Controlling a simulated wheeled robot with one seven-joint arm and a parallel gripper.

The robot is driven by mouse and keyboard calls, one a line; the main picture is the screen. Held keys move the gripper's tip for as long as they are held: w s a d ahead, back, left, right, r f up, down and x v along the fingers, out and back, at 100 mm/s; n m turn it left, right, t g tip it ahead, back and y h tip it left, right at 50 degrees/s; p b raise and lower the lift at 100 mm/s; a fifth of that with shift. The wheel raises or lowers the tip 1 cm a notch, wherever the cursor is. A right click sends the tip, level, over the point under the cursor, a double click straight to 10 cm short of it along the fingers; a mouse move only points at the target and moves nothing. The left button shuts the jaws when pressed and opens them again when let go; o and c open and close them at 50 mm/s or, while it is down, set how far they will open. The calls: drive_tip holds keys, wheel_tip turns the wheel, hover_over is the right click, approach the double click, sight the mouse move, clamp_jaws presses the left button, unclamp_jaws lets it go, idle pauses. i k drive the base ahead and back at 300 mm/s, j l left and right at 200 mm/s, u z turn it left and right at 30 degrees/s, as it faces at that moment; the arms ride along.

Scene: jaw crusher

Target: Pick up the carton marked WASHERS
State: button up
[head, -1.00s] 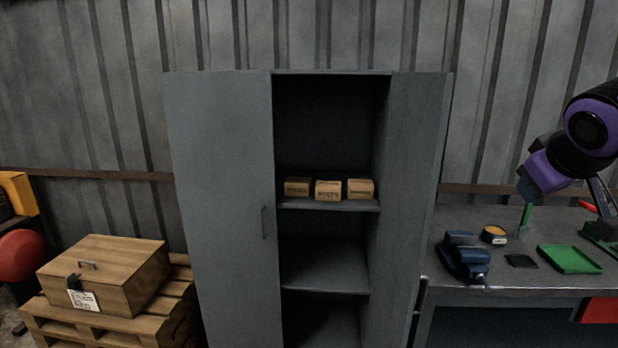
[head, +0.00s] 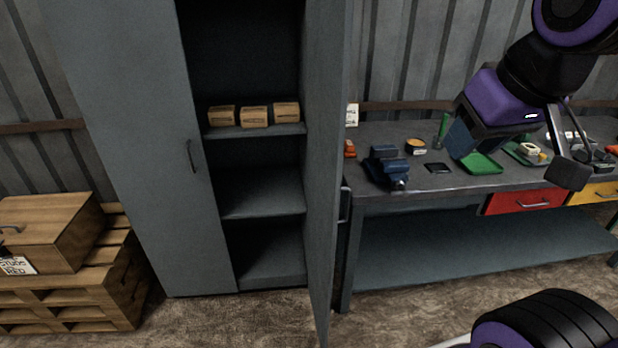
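Three small brown cartons stand in a row on the upper shelf (head: 270,131) of the grey cabinet: a left carton (head: 222,116), a middle carton (head: 254,117) and a right carton (head: 286,113). Each has printing on its front, too small to read now, so I cannot tell which one is marked WASHERS. In the earlier view the middle one appears to read BOLTS. My gripper (head: 568,150) is at the right, in front of the workbench and well away from the cartons. Its fingers are partly seen, and I cannot make out the gap between them.
The cabinet's left door (head: 125,150) is shut and its right door (head: 326,150) stands open towards me. A workbench (head: 400,205) with a blue vise (head: 388,166) and green trays is right of it. A wooden box (head: 60,225) sits on a pallet (head: 75,300) at left. Floor in front is clear.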

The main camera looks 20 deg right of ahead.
sight(288, 112)
drive_tip(key=l+u, duration=0.15)
drive_tip(key=l, duration=0.25)
drive_tip(key=k+l+u, duration=0.15)
drive_tip(key=l, duration=0.25)
drive_tip(key=l+u, duration=0.15)
drive_tip(key=l, duration=0.2)
drive_tip(key=k+l+u, duration=0.15)
drive_tip(key=l, duration=0.25)
drive_tip(key=k+l+u, duration=0.1)
drive_tip(key=l, duration=0.25)
drive_tip(key=i+j, duration=0.1)
drive_tip(key=i, duration=0.5)
drive_tip(key=i+j, duration=0.1)
drive_tip(key=i, duration=0.55)
